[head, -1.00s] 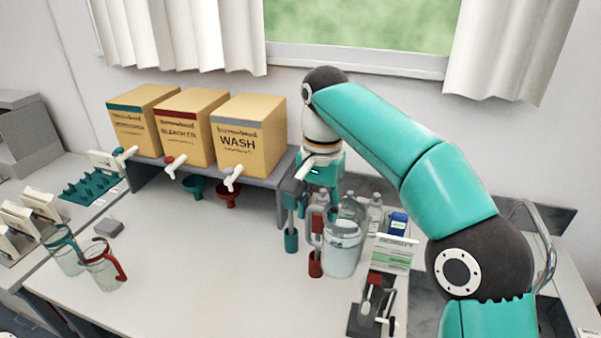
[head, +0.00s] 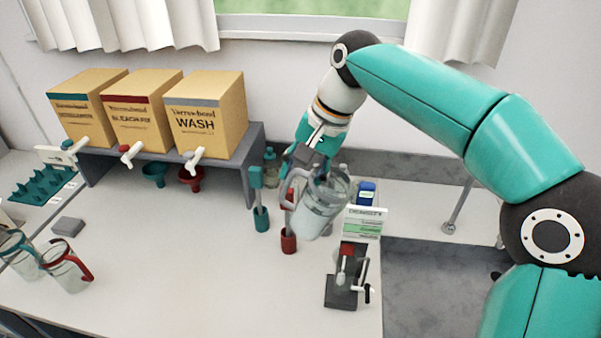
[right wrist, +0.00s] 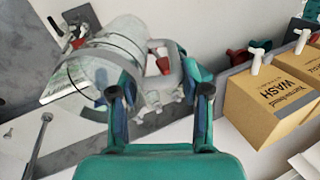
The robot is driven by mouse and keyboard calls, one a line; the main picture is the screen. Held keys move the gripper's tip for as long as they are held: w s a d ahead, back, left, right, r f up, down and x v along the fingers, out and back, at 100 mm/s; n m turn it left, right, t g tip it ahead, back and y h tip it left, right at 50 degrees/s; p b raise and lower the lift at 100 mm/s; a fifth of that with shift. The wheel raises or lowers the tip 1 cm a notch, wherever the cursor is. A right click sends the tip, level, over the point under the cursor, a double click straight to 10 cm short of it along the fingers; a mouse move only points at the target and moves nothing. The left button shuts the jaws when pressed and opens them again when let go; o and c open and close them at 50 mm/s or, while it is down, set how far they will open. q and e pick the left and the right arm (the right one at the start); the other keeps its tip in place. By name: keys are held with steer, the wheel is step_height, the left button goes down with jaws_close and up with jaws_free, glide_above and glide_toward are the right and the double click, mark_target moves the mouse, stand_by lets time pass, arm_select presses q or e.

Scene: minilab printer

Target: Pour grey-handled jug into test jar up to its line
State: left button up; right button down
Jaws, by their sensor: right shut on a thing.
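My right gripper (head: 303,157) is shut on the grey handle of the clear jug (head: 322,208), which holds pale liquid. The jug hangs tilted above the bench, beside the red paddle. My left gripper is not in view.
A density card (head: 362,222) and a small dark stand (head: 343,290) are right of the jug. A red paddle (head: 288,240) and teal paddle (head: 261,215) stand left. The WASH box (head: 206,120) is on the shelf. Two jugs (head: 66,268) stand front left. The middle bench is clear.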

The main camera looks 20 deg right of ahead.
steer(key=shift+s+d+r, duration=0.1)
steer(key=shift+s+r, duration=0.05)
steer(key=shift+r, duration=0.05)
stand_by(0.4)
stand_by(0.3)
steer(key=shift+d+r+t+y+b, duration=0.2)
steer(key=shift+t+y+b, duration=0.35)
steer(key=shift+b, duration=0.6)
steer(key=shift+r, duration=0.1)
stand_by(0.4)
steer(key=shift+s+t+y+b, duration=0.1)
steer(key=shift+t+y+b, duration=0.15)
steer(key=shift+b, duration=0.05)
steer(key=shift+d+b, duration=0.1)
steer(key=shift+b, duration=0.2)
